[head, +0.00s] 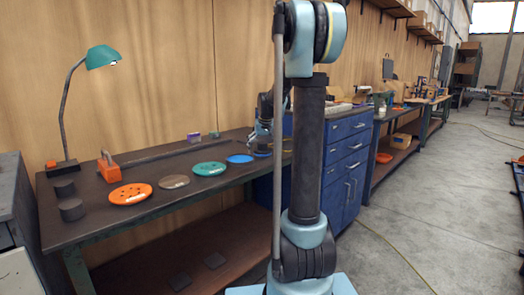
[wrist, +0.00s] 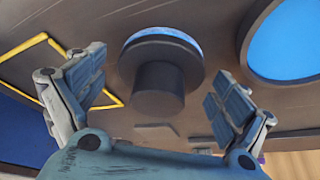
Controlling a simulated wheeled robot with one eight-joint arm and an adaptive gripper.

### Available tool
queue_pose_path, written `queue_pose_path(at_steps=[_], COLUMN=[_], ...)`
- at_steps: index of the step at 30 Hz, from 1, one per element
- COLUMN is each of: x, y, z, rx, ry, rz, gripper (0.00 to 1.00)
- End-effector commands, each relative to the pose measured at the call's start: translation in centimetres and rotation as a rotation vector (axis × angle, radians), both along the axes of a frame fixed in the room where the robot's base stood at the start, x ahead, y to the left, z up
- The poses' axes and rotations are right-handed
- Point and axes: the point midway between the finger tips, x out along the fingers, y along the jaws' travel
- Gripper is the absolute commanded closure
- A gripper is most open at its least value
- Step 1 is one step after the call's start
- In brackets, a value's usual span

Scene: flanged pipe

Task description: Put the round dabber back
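My gripper (wrist: 160,80) is open in the wrist view, with one finger pad on each side of a dark round piece. This piece, which looks like the round dabber (wrist: 158,87), has a wide dark disc and a narrower cylindrical knob pointing toward the gripper. A blue and white rim shows at its far edge; I cannot tell whether that is part of it. The fingers look apart from it. In the head view my gripper (head: 262,135) is low over the bench's right end, partly hidden by my arm. The dabber cannot be made out there.
The bench (head: 130,222) holds an orange disc (head: 130,194), a brown disc (head: 174,182), a teal disc (head: 209,169) and a blue disc (head: 240,158). A lamp (head: 102,57) stands at left. A yellow outline (wrist: 48,40) lies beside the dabber. A blue cabinet (head: 345,160) stands right.

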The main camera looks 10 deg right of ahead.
Motion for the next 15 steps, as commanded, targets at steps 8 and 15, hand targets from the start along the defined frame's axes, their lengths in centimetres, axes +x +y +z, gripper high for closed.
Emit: queue_pose_path(at_steps=[8, 15], x=[0.0, -1.1], y=[0.0, -0.2], z=[0.2, 2.6], rx=[0.0, -0.001], ry=[0.0, 0.0], rz=[0.0, -0.001], gripper=[0.07, 0.07])
